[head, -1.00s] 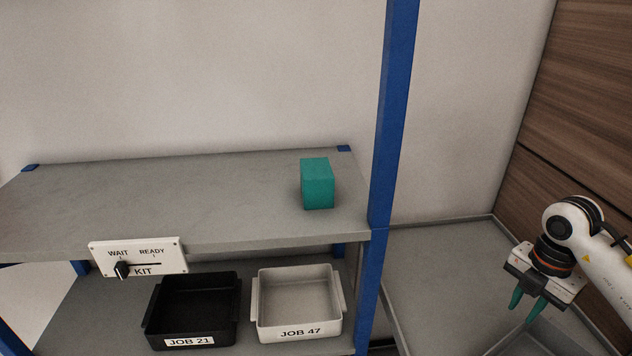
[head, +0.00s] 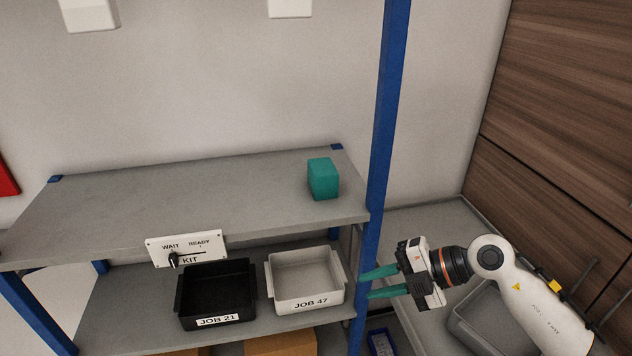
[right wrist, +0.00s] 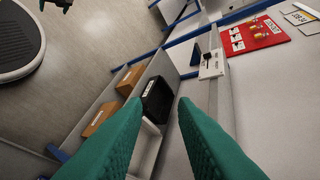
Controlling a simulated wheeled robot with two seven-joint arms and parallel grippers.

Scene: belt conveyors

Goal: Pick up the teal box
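The teal box (head: 323,179) stands upright on the upper grey shelf (head: 190,205), near its right end by the blue post, in the head view. My right gripper (head: 366,282) is right of the shelf unit, lower than the box and apart from it. Its teal fingers are spread and empty, pointing left. In the right wrist view the fingers (right wrist: 155,130) also show spread with nothing between them. The teal box does not show in the right wrist view.
On the lower shelf stand a black JOB 21 tray (head: 183,318) and a white JOB 47 tray (head: 308,305). A WAIT/READY KIT switch panel (head: 186,249) is on the upper shelf's front edge. A blue post (head: 385,120) rises between my right gripper and the shelf.

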